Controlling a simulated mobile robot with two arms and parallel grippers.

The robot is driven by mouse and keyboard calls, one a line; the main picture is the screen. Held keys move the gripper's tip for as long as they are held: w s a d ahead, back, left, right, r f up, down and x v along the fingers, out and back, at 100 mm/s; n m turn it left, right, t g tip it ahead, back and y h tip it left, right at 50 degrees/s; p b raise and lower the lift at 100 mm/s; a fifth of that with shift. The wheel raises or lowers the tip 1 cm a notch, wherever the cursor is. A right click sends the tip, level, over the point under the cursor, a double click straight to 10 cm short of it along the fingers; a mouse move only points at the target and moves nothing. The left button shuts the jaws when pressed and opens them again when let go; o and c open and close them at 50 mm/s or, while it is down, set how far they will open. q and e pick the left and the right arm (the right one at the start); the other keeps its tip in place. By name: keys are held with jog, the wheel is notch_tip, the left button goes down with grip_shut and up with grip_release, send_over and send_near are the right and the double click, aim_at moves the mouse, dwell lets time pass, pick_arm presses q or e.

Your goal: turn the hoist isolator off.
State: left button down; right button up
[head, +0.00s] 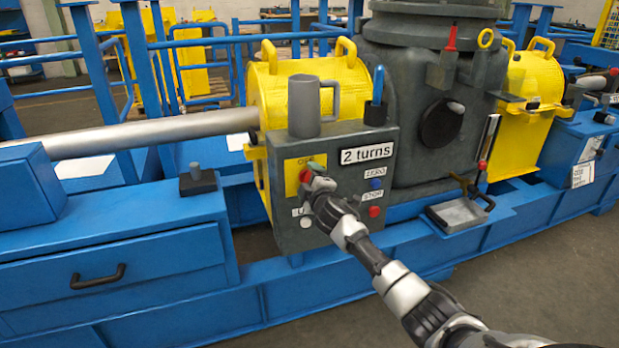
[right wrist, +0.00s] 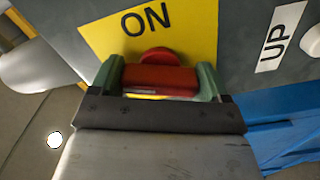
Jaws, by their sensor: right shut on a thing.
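The hoist isolator is a red rotary handle (head: 316,167) on a yellow plate (head: 291,178) at the left of the grey control box (head: 348,232). In the right wrist view the red handle (right wrist: 159,80) lies between the green fingertips, with "ON" printed on the yellow plate (right wrist: 200,25) above it. My right gripper (head: 309,182) is shut on the handle; it also shows in the right wrist view (right wrist: 158,88). The gripper hides part of the plate in the head view, and its lettering there is hard to read. My left gripper is out of view.
The box carries a "2 turns" display (head: 367,153), a blue button (head: 376,183), a red button (head: 374,211) and a white button (head: 305,222). A grey mug-like cylinder (head: 304,105) and a blue-handled part (head: 376,95) stand on top. A tray (head: 457,214) sits to the right.

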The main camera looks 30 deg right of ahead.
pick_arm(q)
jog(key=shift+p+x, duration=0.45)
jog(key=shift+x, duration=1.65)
pick_arm(e)
jog(key=shift+n, duration=2.2)
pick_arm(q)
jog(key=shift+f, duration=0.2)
pick_arm(e)
jog(key=shift+f, duration=0.1)
jog(key=o, duration=0.9)
jog(key=shift+s, duration=0.25)
pick_arm(q)
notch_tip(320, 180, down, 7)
jog(key=p, duration=0.2)
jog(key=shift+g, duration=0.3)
pick_arm(e)
jog(key=v, duration=1)
jog(key=shift+s+a, duration=0.15)
jog(key=shift+a, duration=0.05)
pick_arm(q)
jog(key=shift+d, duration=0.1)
